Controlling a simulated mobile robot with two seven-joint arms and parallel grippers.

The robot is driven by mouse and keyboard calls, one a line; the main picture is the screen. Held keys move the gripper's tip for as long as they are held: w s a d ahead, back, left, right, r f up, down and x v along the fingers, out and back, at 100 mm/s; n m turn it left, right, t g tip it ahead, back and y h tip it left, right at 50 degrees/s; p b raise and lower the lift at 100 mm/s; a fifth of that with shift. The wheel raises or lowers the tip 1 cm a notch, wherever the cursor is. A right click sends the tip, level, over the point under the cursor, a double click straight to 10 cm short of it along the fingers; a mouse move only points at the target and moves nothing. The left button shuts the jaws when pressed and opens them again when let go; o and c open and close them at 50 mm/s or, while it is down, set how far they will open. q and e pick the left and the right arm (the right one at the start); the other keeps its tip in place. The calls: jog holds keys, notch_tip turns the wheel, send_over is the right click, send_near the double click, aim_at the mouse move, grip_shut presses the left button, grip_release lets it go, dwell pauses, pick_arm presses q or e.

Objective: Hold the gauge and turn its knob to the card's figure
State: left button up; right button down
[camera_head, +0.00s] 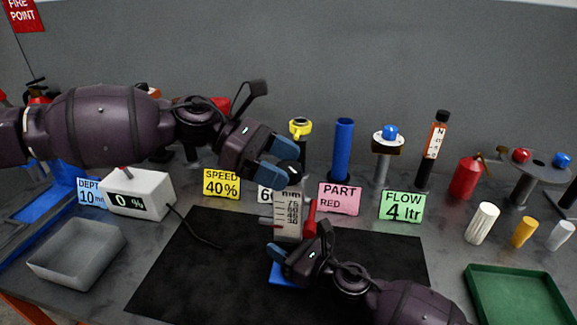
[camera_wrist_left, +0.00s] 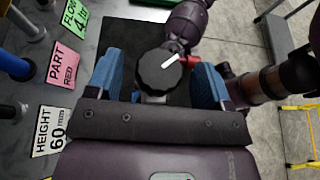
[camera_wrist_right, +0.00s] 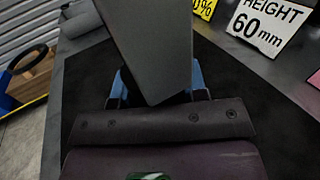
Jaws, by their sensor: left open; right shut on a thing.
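The gauge (camera_head: 288,226) stands over the black mat with a pale mm scale on its face and a red part (camera_head: 310,216) at its side. Its round black knob (camera_wrist_left: 152,76) with a white mark shows in the left wrist view. My left gripper (camera_head: 283,162) is open above the gauge, and its blue fingers lie either side of the knob, apart from it. My right gripper (camera_head: 290,255) is shut on the gauge low down; its dark grey body (camera_wrist_right: 155,45) fills the right wrist view. The card (camera_wrist_right: 265,25) reads HEIGHT 60 mm; the gauge partly hides it in the head view.
Cards for depth, speed (camera_head: 221,183), part (camera_head: 339,198) and flow (camera_head: 402,206) stand along the back. A white 0 % box (camera_head: 142,193) and grey tray (camera_head: 76,254) are left. A green tray (camera_head: 515,300) is right. The black mat (camera_head: 190,275) has free room.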

pick_arm(q)
jog(key=shift+s+d+f, duration=0.15)
jog(key=shift+d+f, duration=0.15)
jog(key=shift+d, duration=0.3)
jog(key=shift+c, duration=0.3)
jog(key=c, duration=0.9)
jog(key=shift+n+t, duration=0.3)
